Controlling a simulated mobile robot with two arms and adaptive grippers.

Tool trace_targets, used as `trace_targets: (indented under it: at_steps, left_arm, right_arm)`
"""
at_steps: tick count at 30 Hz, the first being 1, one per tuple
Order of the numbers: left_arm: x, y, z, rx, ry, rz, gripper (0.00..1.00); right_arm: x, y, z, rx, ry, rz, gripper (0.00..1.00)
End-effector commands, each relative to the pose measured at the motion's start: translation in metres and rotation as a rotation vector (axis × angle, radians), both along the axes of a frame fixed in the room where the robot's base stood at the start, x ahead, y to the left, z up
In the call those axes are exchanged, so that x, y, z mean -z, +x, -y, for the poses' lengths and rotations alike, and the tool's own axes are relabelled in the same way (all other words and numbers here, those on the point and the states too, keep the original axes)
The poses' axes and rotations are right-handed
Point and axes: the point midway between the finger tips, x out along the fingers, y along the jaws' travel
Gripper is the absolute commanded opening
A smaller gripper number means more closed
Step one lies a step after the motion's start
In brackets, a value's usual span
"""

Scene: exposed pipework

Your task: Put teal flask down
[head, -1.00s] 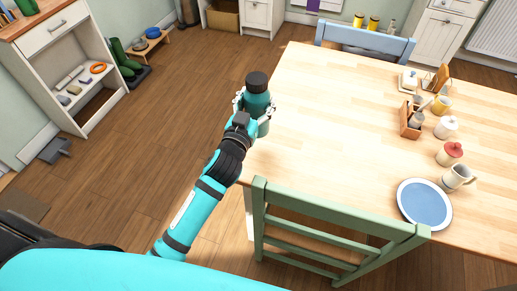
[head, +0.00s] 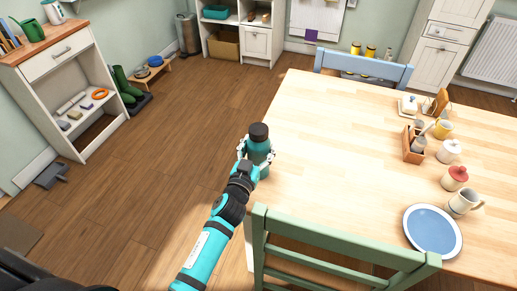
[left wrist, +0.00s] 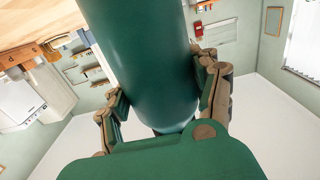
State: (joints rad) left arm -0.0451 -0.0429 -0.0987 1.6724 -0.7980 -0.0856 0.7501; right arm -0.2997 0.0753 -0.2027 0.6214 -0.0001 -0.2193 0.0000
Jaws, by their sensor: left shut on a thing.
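The teal flask (head: 257,151) with a dark cap is upright in my left gripper (head: 256,163), at the left edge of the wooden table (head: 330,140) in the head view. The left gripper is shut around the flask's body. In the left wrist view the flask (left wrist: 150,65) fills the middle, with the gripper's fingers (left wrist: 160,100) on both sides. The flask's base is hidden in the head view, so I cannot tell whether it touches the tabletop. My right gripper is out of view.
The tabletop right of the flask is clear. Farther right are a wooden caddy (head: 412,150), jars, mugs and a blue plate (head: 432,231). A green chair (head: 340,245) stands at the near side, a blue chair (head: 365,67) at the far side. Open floor lies left.

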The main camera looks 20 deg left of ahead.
Motion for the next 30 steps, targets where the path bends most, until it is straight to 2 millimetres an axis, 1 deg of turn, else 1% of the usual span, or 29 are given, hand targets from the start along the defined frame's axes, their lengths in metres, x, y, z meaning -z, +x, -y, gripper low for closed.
trace_targets:
  at_steps: [1,8,9,15,22,25,29,30]
  left_arm:
    - [-0.004,0.001,0.0,0.001,0.0,0.007,0.04]
    - [-0.001,0.001,0.0,0.001,0.0,0.006,0.04]
    - [0.002,0.0,0.0,0.0,0.0,0.001,0.63]
    - [0.001,0.0,0.0,0.0,0.001,0.001,0.87]
    - [0.001,0.0,0.0,0.0,0.001,0.001,0.87]
    - [-0.004,0.0,0.0,0.0,0.001,0.001,0.87]
    - [0.0,-0.017,-0.001,0.0,0.0,-0.001,0.87]
    - [0.001,-0.025,-0.001,0.0,0.0,-0.002,0.87]
  right_arm:
    - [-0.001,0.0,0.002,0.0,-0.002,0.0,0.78]
    - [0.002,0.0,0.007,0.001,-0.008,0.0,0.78]
    - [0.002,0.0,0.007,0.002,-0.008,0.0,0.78]
    - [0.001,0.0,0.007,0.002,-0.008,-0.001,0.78]
    - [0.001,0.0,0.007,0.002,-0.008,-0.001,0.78]
    - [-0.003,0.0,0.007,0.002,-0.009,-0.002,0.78]
    - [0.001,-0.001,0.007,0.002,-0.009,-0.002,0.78]
    - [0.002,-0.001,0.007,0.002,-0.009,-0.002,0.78]
